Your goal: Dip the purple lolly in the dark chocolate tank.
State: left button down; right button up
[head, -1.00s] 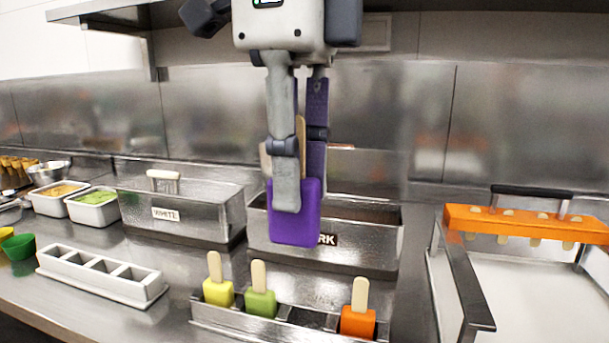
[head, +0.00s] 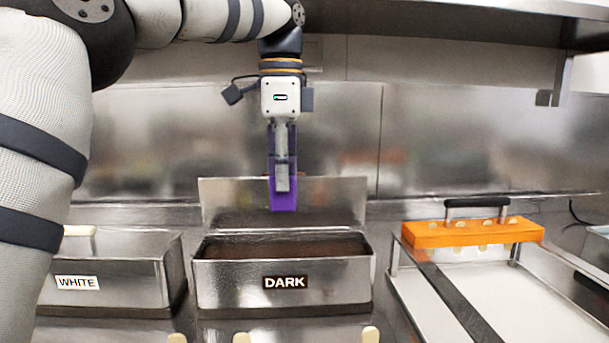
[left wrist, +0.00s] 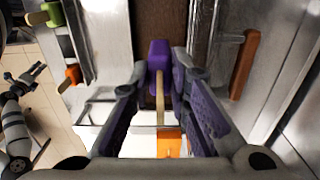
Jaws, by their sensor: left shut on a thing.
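My left gripper (head: 282,185) is shut on the stick of the purple lolly (head: 283,200), which hangs block down. In the left wrist view the lolly (left wrist: 158,54) shows past the fingers, its pale stick (left wrist: 160,100) between them. The steel dark chocolate tank (head: 225,290) with the DARK label stands below, its lid (head: 225,203) raised behind. Dark chocolate (head: 285,247) shows inside. The lolly is above the open tank, clear of the chocolate. A dark gripper (left wrist: 24,82), likely my right one, shows at the left wrist view's left edge; its jaws are too small to read.
The closed WHITE tank (head: 125,285) stands to the left. To the right an orange holder (head: 470,234) with a dark handle sits over a white tray (head: 470,305). A shelf (head: 440,20) runs overhead. Lolly sticks (head: 370,334) poke up in front.

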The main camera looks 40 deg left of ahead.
aim_at(284, 211)
pick_arm(q)
jog(key=shift+f, duration=2.2)
jog(key=shift+f, duration=0.2)
jog(key=shift+f, duration=3.85)
jog(key=shift+r, duration=0.1)
jog(key=shift+r, duration=3.85)
jog(key=shift+r, duration=2.5)
